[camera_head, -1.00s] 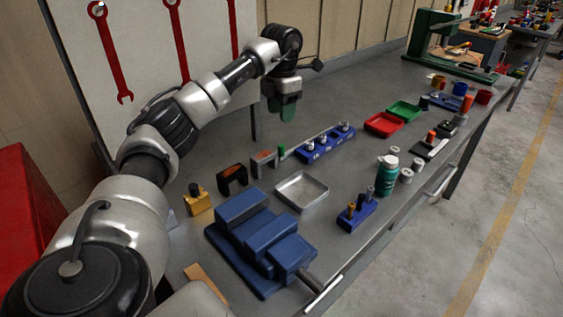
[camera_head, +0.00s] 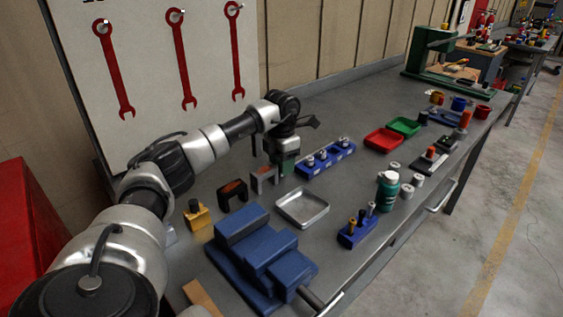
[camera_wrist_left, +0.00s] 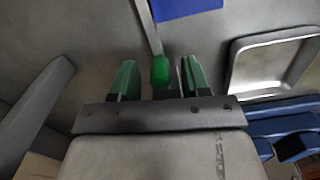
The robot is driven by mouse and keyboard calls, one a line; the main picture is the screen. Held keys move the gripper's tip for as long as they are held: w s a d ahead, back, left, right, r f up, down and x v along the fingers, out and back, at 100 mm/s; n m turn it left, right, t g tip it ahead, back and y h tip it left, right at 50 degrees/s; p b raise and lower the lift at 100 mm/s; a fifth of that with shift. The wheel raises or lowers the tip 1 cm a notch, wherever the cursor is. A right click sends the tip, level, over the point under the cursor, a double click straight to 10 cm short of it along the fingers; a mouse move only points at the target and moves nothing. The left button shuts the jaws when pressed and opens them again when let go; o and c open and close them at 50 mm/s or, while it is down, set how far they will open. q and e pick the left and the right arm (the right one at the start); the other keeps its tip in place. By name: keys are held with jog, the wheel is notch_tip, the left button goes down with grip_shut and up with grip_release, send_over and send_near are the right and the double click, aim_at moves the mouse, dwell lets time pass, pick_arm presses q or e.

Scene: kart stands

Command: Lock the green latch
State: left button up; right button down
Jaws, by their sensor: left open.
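The green latch handle (camera_wrist_left: 160,71) shows in the left wrist view as a green tip on the end of a thin grey bar (camera_wrist_left: 148,25). My left gripper (camera_head: 282,168) is low over the bench in the head view, beside the grey bracket (camera_head: 264,178). Its green fingers (camera_wrist_left: 160,84) stand apart, one on each side of the green tip, with a gap to each. I cannot tell how far the tip reaches in between them. In the head view the gripper hides the green tip. My right gripper is not in view.
The blue peg block (camera_head: 325,160) lies behind the gripper to the right. The metal tray (camera_head: 303,222) is in front, also seen in the wrist view (camera_wrist_left: 232,80). The blue vise (camera_head: 270,262), dark bracket (camera_head: 232,188) and yellow block (camera_head: 198,219) stand nearer.

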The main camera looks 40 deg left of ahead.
pick_arm(q)
grip_shut()
jog(key=shift+w+d+r+p, duration=0.15)
jog(key=shift+w+p, duration=0.25)
jog(key=shift+w, duration=1.05)
jog(key=shift+c, duration=1.4)
grip_release()
jog(key=shift+o, duration=1.4)
jog(key=shift+w, duration=0.15)
